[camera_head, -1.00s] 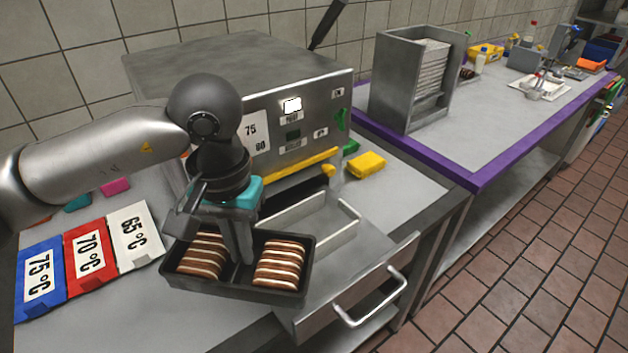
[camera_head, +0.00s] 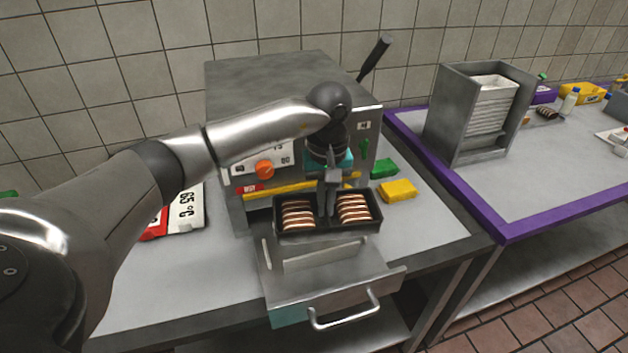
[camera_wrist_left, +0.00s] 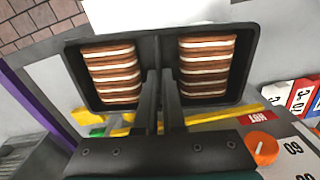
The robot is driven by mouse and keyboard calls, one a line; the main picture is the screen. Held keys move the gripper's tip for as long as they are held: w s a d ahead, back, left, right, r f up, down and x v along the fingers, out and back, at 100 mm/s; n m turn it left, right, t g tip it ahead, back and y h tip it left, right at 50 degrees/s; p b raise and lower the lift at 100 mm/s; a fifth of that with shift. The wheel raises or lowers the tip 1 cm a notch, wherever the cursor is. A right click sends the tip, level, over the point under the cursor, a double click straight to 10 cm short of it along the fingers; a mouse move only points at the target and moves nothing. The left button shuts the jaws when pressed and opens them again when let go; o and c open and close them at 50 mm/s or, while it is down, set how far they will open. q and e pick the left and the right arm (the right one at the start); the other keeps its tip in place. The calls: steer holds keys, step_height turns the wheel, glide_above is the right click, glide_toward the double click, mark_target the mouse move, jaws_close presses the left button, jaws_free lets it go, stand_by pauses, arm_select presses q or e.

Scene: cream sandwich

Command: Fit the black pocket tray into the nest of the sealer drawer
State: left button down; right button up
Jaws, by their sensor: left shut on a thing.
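The black pocket tray (camera_head: 328,226) has two pockets filled with rows of brown-and-cream sandwiches. My left gripper (camera_head: 327,211) is shut on the tray's middle divider and holds it over the rear part of the pulled-out sealer drawer (camera_head: 290,290), close to the sealer's front. In the left wrist view the fingers (camera_wrist_left: 161,88) pinch the divider of the tray (camera_wrist_left: 246,75). The tray hides the rear of the drawer, and I cannot tell whether it touches the drawer. A raised metal frame shows just in front of the tray. My right gripper is not in view.
The sealer (camera_head: 275,80) stands behind, with an orange knob (camera_head: 265,170) and a yellow strip. A green block (camera_head: 384,168) and a yellow block (camera_head: 398,190) lie to its right. A metal rack (camera_head: 480,110) stands on the purple-edged counter. Temperature cards (camera_head: 187,210) lie at left.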

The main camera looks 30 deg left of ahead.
mark_target(314, 210)
arm_select(q)
steer(key=shift+w+a+f+n+p, duration=0.1)
steer(key=shift+w+a+n+p, duration=0.2)
steer(key=shift+a, duration=0.3)
steer(key=shift+w+a+n+p, duration=0.15)
steer(key=shift+a+n, duration=0.25)
steer(key=shift+a, duration=0.2)
steer(key=shift+a+f, duration=0.2)
steer(key=shift+a, duration=0.25)
steer(key=shift+n, duration=0.3)
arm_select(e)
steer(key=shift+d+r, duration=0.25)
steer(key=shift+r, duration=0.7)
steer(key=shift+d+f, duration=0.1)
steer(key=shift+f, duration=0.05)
arm_select(q)
steer(key=shift+f+b, duration=0.3)
steer(key=shift+f, duration=0.05)
steer(key=shift+f+b, duration=3.8)
steer(key=shift+f, duration=0.7)
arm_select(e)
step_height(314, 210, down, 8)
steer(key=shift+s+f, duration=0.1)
arm_select(q)
steer(key=c, duration=0.9)
jaws_free()
steer(key=shift+c, duration=0.2)
